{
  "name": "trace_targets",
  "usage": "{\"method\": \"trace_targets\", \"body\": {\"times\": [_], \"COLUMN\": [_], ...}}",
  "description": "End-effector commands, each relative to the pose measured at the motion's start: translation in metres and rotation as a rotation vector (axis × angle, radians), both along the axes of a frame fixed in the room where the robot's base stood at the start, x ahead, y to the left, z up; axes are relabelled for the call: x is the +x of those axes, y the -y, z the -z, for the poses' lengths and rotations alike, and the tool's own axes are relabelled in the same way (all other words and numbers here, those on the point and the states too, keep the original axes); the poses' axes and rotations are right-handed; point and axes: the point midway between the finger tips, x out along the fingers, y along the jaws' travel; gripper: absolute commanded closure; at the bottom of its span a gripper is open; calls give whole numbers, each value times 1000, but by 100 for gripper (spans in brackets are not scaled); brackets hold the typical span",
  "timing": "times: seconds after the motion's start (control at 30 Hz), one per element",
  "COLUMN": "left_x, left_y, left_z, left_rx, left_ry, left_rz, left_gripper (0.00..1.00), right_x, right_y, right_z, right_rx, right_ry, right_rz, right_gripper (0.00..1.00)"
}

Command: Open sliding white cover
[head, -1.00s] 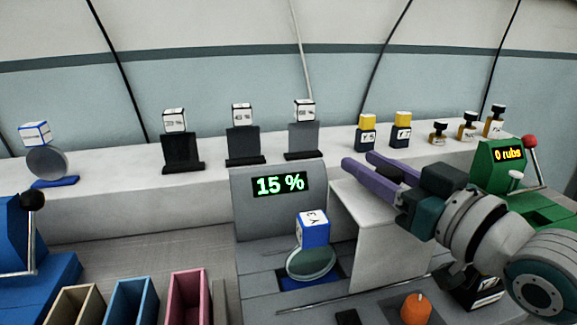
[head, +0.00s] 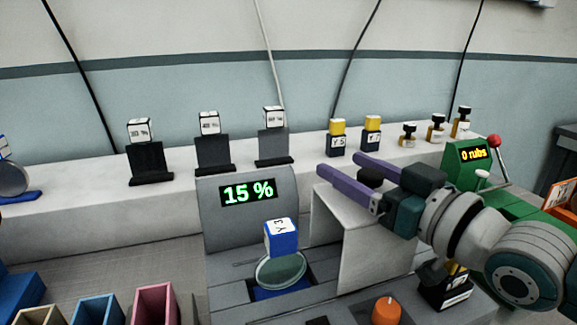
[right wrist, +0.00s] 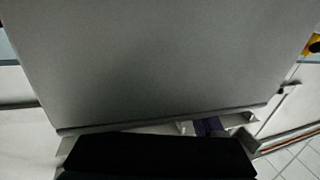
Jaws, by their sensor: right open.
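The white cover (head: 382,248) stands at the right side of the grey machine (head: 214,232), in the head view. Its top and front panel show, and my right arm hides part of its top. My right gripper (head: 338,165) is open, with two purple fingers pointing left above the cover's top. The fingers appear empty, and I cannot tell whether they touch the cover. In the right wrist view a broad grey panel (right wrist: 160,60) fills most of the picture; I cannot tell for sure whether it is the cover. My left gripper is not in view.
Left of the cover, a round dish (head: 281,270) with a blue-and-white cube (head: 281,237) above it lies exposed. A display (head: 248,192) reads 15 %. An orange knob (head: 386,310) is in front. Several bottles and stands line the back ledge. A green machine (head: 463,165) stands right.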

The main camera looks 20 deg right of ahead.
Motion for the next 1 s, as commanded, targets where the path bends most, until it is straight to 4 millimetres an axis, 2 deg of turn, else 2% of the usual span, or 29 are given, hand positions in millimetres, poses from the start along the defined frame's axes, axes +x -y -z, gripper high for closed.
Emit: {"method": "trace_targets", "body": {"times": [0.17, 0.6, 0.77, 1.0], "left_x": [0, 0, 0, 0], "left_y": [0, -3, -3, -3], "left_z": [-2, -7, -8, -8], "left_rx": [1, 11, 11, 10], "left_ry": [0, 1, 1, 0], "left_rz": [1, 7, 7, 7], "left_gripper": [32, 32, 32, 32], "right_x": [-13, -82, -93, -95], "right_y": [4, 25, 28, 29], "right_z": [1, 1, 0, 0], "right_rx": [0, -2, 0, -1], "right_ry": [-2, -3, -1, 1], "right_rz": [0, 0, 0, 0], "right_gripper": [29, 29, 29, 29]}}
